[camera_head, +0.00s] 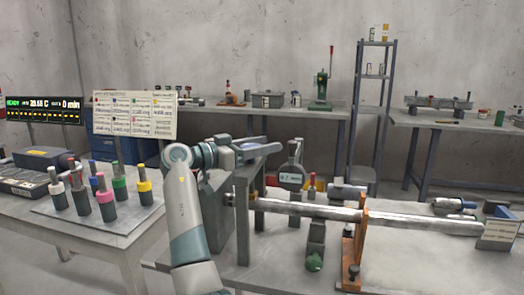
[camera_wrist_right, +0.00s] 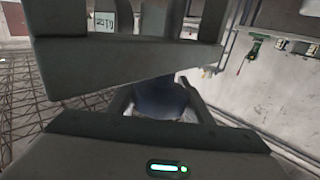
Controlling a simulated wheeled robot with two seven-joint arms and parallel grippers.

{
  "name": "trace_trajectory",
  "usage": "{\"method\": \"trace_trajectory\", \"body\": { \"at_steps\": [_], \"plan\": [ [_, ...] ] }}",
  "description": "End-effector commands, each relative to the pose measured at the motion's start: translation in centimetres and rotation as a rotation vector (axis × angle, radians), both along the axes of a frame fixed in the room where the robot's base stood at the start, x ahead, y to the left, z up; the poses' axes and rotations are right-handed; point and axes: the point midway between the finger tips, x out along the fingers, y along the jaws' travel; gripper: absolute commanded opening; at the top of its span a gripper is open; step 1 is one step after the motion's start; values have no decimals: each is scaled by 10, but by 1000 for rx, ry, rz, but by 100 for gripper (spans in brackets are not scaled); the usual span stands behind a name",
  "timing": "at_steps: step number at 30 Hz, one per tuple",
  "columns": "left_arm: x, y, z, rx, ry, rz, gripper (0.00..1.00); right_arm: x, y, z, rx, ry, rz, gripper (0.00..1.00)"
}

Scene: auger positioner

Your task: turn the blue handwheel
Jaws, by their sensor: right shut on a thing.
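The blue handwheel (camera_head: 258,147) shows only in part in the head view, at the top of the grey machine on the near bench. My right gripper (camera_head: 236,155) is at its left side, with my arm rising from below. In the right wrist view, a dark blue rounded part of the handwheel (camera_wrist_right: 162,98) sits between the fingers, and the gripper is shut on it. Most of the wheel is hidden behind the gripper and machine parts. My left gripper is in neither view.
A dial gauge (camera_head: 291,178) stands right of the handwheel. A long metal shaft (camera_head: 335,212) runs rightward across the bench through an orange-brown support (camera_head: 354,240). At left, a tray (camera_head: 120,222) carries several colour-banded holders.

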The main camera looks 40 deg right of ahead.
Motion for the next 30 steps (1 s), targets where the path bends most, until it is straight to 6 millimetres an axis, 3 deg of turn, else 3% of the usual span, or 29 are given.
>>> {"method": "trace_trajectory", "body": {
  "at_steps": [12,27,28,30],
  "plan": [
    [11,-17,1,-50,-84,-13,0,-8,0,1,-3,0,-210,23],
    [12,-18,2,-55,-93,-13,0,-9,1,1,-2,-1,-236,23],
    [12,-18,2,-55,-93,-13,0,-9,1,1,-2,-1,-236,48],
    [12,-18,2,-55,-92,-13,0,-9,1,1,-1,-1,-236,64]
  ]
}}
